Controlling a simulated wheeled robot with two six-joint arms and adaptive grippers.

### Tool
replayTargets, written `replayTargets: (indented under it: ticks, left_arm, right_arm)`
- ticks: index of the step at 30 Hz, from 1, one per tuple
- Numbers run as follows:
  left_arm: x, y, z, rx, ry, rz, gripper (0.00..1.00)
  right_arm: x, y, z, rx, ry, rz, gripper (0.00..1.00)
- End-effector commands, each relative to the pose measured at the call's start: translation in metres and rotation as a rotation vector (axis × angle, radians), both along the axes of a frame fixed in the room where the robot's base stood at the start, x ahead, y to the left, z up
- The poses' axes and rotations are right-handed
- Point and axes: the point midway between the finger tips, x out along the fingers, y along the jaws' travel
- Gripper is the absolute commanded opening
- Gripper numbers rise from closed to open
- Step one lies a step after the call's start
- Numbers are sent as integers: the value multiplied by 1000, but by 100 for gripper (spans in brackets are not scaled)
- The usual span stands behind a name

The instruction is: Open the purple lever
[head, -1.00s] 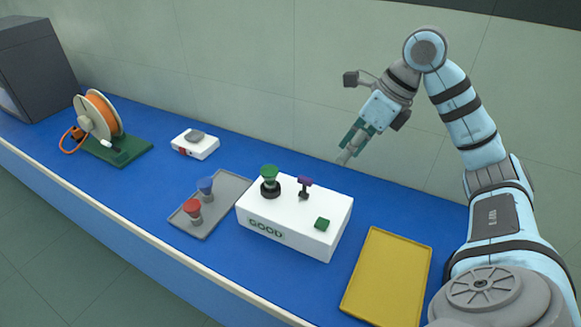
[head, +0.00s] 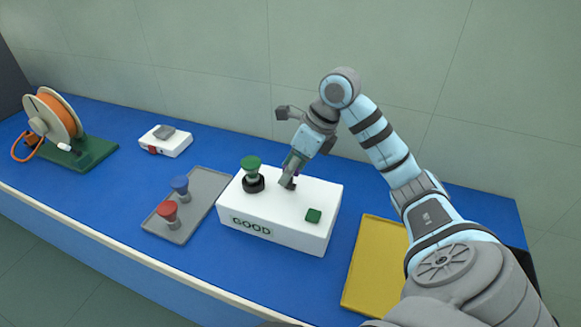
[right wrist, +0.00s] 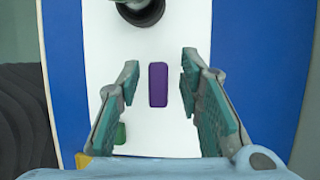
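The purple lever (right wrist: 158,84) shows from above in the right wrist view as an upright purple bar on the white box (head: 275,238). In the head view my right gripper hides it. My right gripper (head: 287,183) is over the top of the box. In the right wrist view its two fingers (right wrist: 158,85) are spread, one on each side of the lever, with a gap on both sides. I cannot tell how far above the lever the fingertips are. My left gripper is not in view.
A green knob on a black base (head: 251,172) stands on the box just left of my right gripper. A green square button (head: 313,216) is at its right. A grey tray (head: 212,186) with red and blue knobs lies left, a yellow tray (head: 366,265) right.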

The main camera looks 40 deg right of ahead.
Motion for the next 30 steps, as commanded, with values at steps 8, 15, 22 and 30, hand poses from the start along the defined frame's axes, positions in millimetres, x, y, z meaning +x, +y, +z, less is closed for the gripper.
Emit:
replayTargets:
  ticks: [8, 15, 22, 30]
  left_arm:
    - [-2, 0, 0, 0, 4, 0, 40]
    - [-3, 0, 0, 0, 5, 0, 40]
    - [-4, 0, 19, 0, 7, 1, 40]
    - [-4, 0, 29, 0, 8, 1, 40]
  right_arm:
    - [0, 0, 0, -1, 0, -1, 19]
    - [0, 0, 1, 0, -1, -1, 0]
    - [4, -8, 4, 137, 74, -7, 0]
    - [9, -18, -4, 375, 192, -5, 0]
